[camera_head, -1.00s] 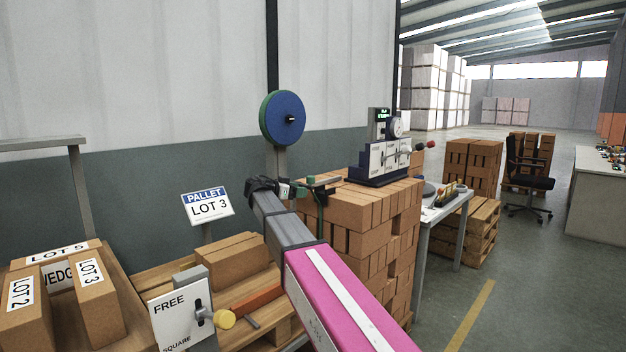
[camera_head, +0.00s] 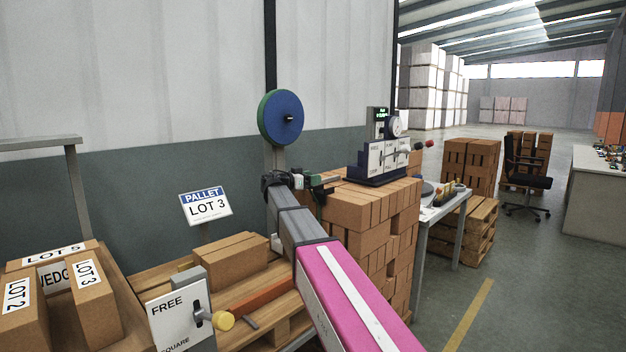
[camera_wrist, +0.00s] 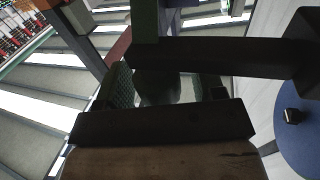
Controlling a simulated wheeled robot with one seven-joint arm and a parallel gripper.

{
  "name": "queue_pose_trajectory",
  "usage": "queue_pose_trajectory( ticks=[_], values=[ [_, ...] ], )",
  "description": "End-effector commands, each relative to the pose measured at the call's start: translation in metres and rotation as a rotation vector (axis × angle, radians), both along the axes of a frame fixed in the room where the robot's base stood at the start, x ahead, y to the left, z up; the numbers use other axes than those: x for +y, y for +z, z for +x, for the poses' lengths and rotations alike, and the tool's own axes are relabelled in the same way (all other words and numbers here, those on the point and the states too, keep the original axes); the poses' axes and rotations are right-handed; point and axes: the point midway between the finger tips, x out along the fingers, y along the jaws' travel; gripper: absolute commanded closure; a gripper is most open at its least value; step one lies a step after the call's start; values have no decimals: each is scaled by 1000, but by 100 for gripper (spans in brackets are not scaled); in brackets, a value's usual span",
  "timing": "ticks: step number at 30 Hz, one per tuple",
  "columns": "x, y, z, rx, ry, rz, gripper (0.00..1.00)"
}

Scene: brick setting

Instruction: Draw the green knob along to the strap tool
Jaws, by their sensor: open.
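My gripper (camera_head: 294,182) is at the left edge of the brick stack, below the blue-and-green disc. Small green parts (camera_head: 317,187) show right at its jaws, along the stack's top left edge. I cannot tell which is the green knob and which the strap tool. In the wrist view my gripper (camera_wrist: 158,88) is open around a dark, rounded shape. Green textured surfaces show beside this shape, and a green upright strip (camera_wrist: 145,20) lies above it. Contact is too dark to tell. My pink-and-grey forearm hides the lower part of the place.
The brick stack (camera_head: 362,212) carries a gauge stand (camera_head: 384,158). The disc (camera_head: 281,118) stands behind my gripper.

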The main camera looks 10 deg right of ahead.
Motion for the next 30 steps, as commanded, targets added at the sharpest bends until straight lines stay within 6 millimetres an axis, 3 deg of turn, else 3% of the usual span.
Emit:
queue_pose_trajectory(
  ticks=[12,14,18,25,30],
  values=[
    [-8,0,3,0,1,0,37],
    [-8,0,3,0,1,0,54],
    [-8,0,3,0,1,0,99],
    [-15,0,9,0,-1,0,100],
    [-41,0,29,0,-2,0,100]
  ],
)
